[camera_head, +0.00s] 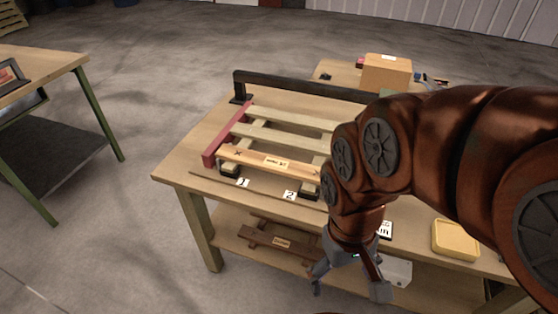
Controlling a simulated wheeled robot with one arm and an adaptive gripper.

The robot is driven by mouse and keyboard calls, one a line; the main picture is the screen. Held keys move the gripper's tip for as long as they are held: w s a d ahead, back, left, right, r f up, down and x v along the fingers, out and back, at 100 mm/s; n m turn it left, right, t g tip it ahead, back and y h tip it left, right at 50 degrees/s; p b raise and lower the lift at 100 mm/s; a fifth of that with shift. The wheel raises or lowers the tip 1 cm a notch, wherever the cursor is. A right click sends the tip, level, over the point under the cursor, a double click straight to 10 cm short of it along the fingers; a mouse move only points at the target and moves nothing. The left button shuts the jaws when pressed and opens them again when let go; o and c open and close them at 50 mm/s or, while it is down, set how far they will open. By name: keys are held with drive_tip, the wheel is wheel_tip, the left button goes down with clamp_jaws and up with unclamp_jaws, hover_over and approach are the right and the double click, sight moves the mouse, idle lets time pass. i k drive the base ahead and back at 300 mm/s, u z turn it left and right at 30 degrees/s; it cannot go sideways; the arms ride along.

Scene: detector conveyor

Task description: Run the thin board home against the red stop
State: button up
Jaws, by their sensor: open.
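The red stop (224,144) is a bar along the left side of the pallet-like frame on the workbench. Several slats lie across the frame with their left ends toward the stop. The front one is an orange-tan board (245,157) with a paper label; its left end is at or very near the stop, and I cannot tell if they touch. Two paler slats (291,118) lie behind it. Their right ends are hidden by my arm. I cannot tell which is the thin board. My gripper (349,287) points down, open and empty, in front of the bench's front edge.
A dark rail (300,86) runs behind the frame. A yellow tray (456,239) sits at right. A cardboard box (386,73) stands behind.

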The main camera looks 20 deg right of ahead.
sight(296, 170)
drive_tip(key=k, duration=0.5)
drive_tip(key=z, duration=1.65)
drive_tip(key=i, duration=0.9)
drive_tip(key=u, duration=3.5)
